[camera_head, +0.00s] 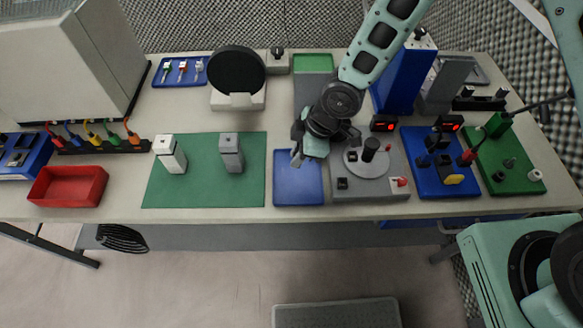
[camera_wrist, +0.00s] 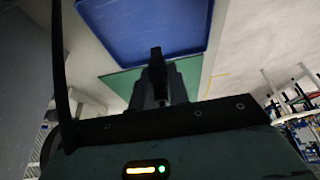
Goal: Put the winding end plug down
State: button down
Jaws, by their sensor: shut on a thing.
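My gripper (camera_head: 297,152) is over the back part of the blue tray (camera_head: 298,190), near the middle of the bench. In the wrist view its grey fingers (camera_wrist: 165,80) are shut on a slim dark piece (camera_wrist: 157,62), which I take to be the winding end plug. The plug is too small and dark to make out in the head view. The blue tray also shows in the wrist view (camera_wrist: 150,25), beyond the fingertips. I cannot tell whether the plug touches the tray.
A green mat (camera_head: 200,195) with two grey blocks lies left of the tray. A grey unit (camera_head: 375,187) with a round plate and black knob stands close on the right. A blue board (camera_head: 430,180) and green board (camera_head: 510,180) lie further right. The bench's front edge is close.

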notch_tip(320, 180, down, 5)
jog(key=shift+r+p, duration=0.15)
jog(key=shift+p, duration=0.45)
jog(key=shift+f, duration=0.2)
jog(key=shift+f+b, duration=0.15)
jog(key=shift+b, duration=0.15)
jog(key=c, duration=1.3)
grip_release()
jog(key=shift+c, duration=0.2)
